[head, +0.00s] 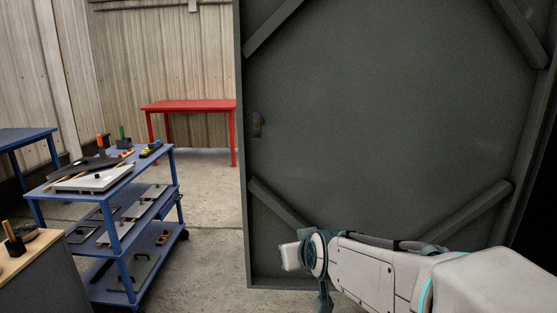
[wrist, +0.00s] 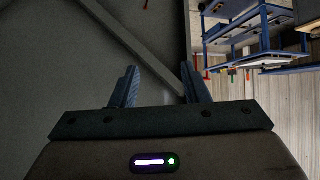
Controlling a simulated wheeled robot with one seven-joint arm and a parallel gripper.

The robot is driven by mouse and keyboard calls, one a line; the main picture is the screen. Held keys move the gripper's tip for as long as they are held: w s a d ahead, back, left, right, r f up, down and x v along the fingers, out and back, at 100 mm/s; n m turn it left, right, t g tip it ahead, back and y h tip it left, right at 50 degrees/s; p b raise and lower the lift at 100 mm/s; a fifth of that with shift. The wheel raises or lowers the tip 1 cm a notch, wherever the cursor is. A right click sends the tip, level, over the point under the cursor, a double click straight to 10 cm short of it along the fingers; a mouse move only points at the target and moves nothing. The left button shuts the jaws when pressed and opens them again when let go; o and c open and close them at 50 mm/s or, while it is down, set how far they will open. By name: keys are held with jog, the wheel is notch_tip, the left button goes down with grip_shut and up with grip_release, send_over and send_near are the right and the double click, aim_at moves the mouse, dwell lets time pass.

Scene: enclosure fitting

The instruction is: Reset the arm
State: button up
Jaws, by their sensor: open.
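My gripper (wrist: 160,88) shows in the wrist view with its two dark fingers apart and nothing between them. In the head view my pale arm reaches in from the lower right. Its wrist end is in front of the lower left part of a large dark grey panel (head: 390,110) with diagonal braces. The fingers are hard to make out in the head view. The grey panel also fills the left of the wrist view (wrist: 60,60). I cannot tell whether the arm touches it.
A blue shelved cart (head: 122,250) with tools and plates stands left of the panel. A red table (head: 190,105) is behind it, and a blue table (head: 25,137) is at the far left. A wooden-topped bench (head: 28,253) is at the lower left. Open floor (head: 212,220) lies between cart and panel.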

jog(key=s+d+f+m+g, duration=0.1)
jog(key=s+d+f+g, duration=0.1)
jog(key=s, duration=0.4)
jog(key=s+d+f+m+g+h, duration=0.1)
jog(key=s+d+f+g, duration=0.1)
jog(key=s+d, duration=0.3)
jog(key=s+d+f+m+g+h, duration=0.1)
jog(key=s+d+f+g, duration=0.1)
jog(key=s, duration=0.6)
jog(key=shift+s+d+f+g, duration=0.4)
jog(key=shift+d+g, duration=0.25)
jog(key=shift+g, duration=0.15)
jog(key=shift+w, duration=0.1)
jog(key=shift+c, duration=0.6)
jog(key=shift+a, duration=0.15)
